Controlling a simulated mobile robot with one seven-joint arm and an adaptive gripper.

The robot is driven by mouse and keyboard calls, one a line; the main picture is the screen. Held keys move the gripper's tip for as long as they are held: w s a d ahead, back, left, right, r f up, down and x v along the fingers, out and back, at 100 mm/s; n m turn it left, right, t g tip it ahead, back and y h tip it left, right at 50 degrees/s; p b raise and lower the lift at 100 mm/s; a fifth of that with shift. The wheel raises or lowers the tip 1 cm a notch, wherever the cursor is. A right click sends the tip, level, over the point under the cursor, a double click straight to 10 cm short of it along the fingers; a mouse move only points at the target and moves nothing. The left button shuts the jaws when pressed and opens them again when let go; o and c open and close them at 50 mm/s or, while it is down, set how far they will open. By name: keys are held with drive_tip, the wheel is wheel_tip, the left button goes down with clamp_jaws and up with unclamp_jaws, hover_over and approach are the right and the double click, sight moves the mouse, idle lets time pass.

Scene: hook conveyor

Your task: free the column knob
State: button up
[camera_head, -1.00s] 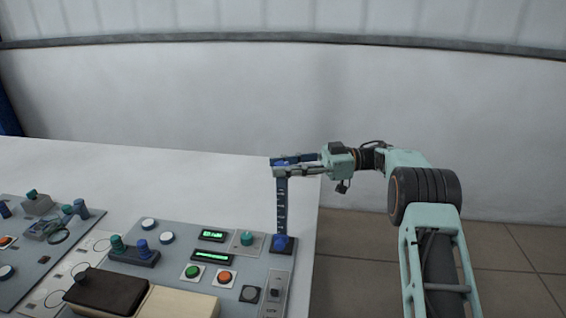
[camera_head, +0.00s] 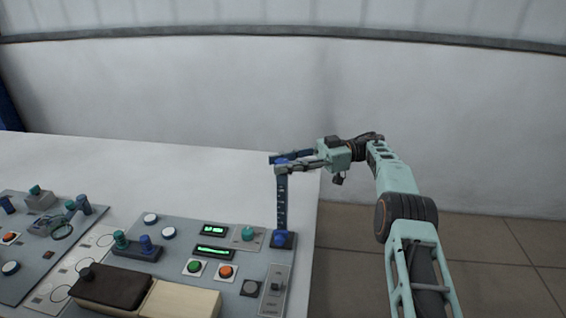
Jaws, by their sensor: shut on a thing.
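A dark blue upright column (camera_head: 282,208) with pale marks stands at the right back corner of the grey control panel. A round bright blue knob (camera_head: 280,239) sits at its foot, on a dark square base. My gripper (camera_head: 281,164) is at the top of the column, well above that knob, reaching in from the right. Its fingers are closed on the column's top end. A blue piece (camera_head: 292,156) shows there beside the fingers; its exact shape and the contact are too small to tell.
The panel (camera_head: 190,237) holds green and orange buttons, lit green displays (camera_head: 214,229), a teal knob (camera_head: 247,233) and a slider switch (camera_head: 275,287). A brown and cream box (camera_head: 180,302) is in front. The white table (camera_head: 180,175) is clear behind; its right edge is near the column.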

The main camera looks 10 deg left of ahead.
sight(282, 161)
drive_tip(key=shift+s+f, duration=0.15)
drive_tip(key=shift+f, duration=0.15)
drive_tip(key=o, duration=1.2)
drive_tip(key=shift+a+r, duration=0.15)
drive_tip(key=shift+c, duration=0.2)
drive_tip(key=shift+r, duration=0.15)
wheel_tip(282, 161, up, 10)
drive_tip(key=shift+f, duration=0.15)
